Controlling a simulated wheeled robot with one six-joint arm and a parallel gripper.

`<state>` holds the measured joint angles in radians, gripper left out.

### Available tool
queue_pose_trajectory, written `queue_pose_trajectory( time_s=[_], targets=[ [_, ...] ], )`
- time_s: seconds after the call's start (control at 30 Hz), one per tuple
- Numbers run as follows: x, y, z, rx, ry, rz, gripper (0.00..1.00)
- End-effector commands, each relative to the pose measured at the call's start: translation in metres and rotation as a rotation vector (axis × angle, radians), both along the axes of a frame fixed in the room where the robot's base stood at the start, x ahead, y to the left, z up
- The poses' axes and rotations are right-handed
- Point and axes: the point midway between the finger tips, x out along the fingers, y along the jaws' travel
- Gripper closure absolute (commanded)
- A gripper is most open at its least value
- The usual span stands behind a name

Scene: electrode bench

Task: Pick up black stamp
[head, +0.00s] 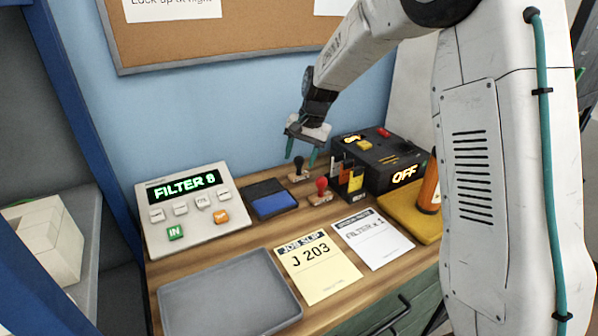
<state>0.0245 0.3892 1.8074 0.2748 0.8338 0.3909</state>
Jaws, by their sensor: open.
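The black stamp (298,168) has a black knob handle on a wooden base and stands upright on the wooden bench, behind the red stamp (320,190). My gripper (300,156) is open and points down at the black stamp. Its two teal-tipped fingers show on either side of the black handle in the head view. I cannot tell from this view how far the fingers are from the handle in depth.
A blue ink pad (273,203) lies to the left. A small card holder (352,180) and a black box reading OFF (383,155) stand to the right. A grey tray (228,296), a job slip (318,266) and a white paper (373,238) lie in front. A FILTER 8 panel (190,208) stands left.

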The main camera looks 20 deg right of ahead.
Motion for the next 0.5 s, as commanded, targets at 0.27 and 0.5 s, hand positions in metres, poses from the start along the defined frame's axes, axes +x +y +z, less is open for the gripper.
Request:
queue_pose_trajectory(
  time_s=[0.27,0.5],
  targets=[
    [0.003,0.005,-0.024,-0.001,-0.001,0.0,0.47],
    [0.003,0.005,-0.024,0.0,0.0,0.0,0.84]
  ],
)
